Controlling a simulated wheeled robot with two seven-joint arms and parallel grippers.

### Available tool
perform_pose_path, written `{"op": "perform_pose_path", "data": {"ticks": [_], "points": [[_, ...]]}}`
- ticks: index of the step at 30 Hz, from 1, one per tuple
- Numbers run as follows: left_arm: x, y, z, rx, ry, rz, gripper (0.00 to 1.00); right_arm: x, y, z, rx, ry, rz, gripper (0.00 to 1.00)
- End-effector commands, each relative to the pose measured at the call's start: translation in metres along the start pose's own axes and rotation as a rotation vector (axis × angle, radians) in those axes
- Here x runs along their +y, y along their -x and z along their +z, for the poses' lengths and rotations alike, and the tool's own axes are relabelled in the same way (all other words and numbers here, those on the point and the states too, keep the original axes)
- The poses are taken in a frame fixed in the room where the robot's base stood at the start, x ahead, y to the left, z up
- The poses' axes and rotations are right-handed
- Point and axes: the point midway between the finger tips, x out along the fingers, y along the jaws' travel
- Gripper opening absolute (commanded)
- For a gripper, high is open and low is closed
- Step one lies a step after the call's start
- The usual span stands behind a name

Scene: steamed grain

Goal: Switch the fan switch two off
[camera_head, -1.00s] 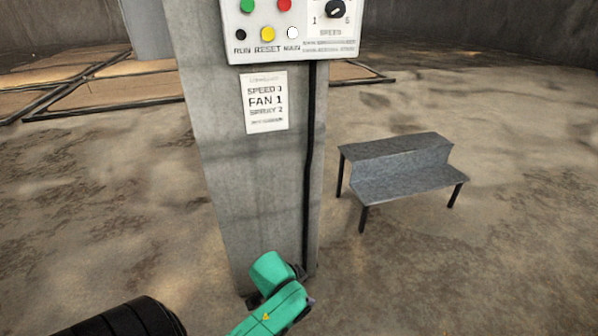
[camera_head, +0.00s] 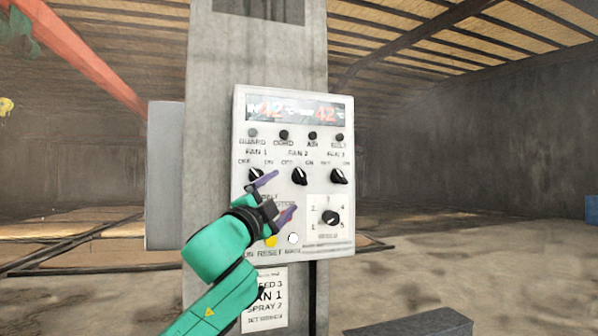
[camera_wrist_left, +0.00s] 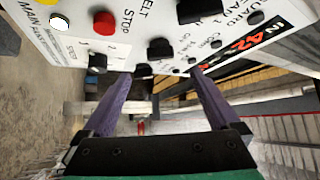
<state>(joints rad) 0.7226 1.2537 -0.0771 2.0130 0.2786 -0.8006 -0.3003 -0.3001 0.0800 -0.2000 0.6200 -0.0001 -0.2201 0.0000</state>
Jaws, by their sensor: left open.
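The control panel (camera_head: 344,115) is fixed to a grey column. The fan 2 switch (camera_head: 299,175) is the middle black knob of the fan row, under its OFF and ON labels; I cannot tell its setting. My left gripper (camera_head: 279,195) is open and empty in front of the panel, its purple fingers left of and below that knob in the head view. They cover part of the panel's lower left. In the left wrist view, a black knob (camera_wrist_left: 160,47) lies just beyond the gap between the fingertips (camera_wrist_left: 161,73). No contact is visible. My right gripper is not in view.
The fan 1 knob (camera_head: 256,174) and a third fan knob (camera_head: 339,177) flank the middle one. The speed dial (camera_head: 330,217) is lower right. A red stop button (camera_wrist_left: 104,23) shows in the wrist view. A bench (camera_head: 415,325) stands at the bottom right.

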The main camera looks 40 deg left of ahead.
Motion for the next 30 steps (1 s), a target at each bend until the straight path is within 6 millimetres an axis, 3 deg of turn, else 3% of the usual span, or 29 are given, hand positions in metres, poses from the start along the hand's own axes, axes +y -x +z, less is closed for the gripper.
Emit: {"op": "perform_pose_path", "data": {"ticks": [1,9,14,21,23,28,30], "points": [[-0.013,-0.018,-0.005,0.000,0.006,0.001,0.95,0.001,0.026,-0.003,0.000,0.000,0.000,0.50],[-0.006,-0.084,-0.004,0.000,0.004,0.001,0.95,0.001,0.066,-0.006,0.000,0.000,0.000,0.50],[-0.002,-0.101,-0.002,0.000,0.000,0.002,0.95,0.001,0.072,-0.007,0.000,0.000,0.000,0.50],[0.001,-0.102,-0.002,0.001,-0.001,0.002,0.95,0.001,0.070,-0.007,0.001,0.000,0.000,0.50],[0.001,-0.101,-0.001,0.001,-0.001,0.002,0.76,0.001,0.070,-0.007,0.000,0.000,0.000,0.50],[0.001,-0.101,-0.001,0.001,-0.001,0.002,0.11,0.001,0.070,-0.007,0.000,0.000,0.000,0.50],[0.002,-0.101,-0.001,0.001,0.001,0.001,0.09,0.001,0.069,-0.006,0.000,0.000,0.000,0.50]]}}
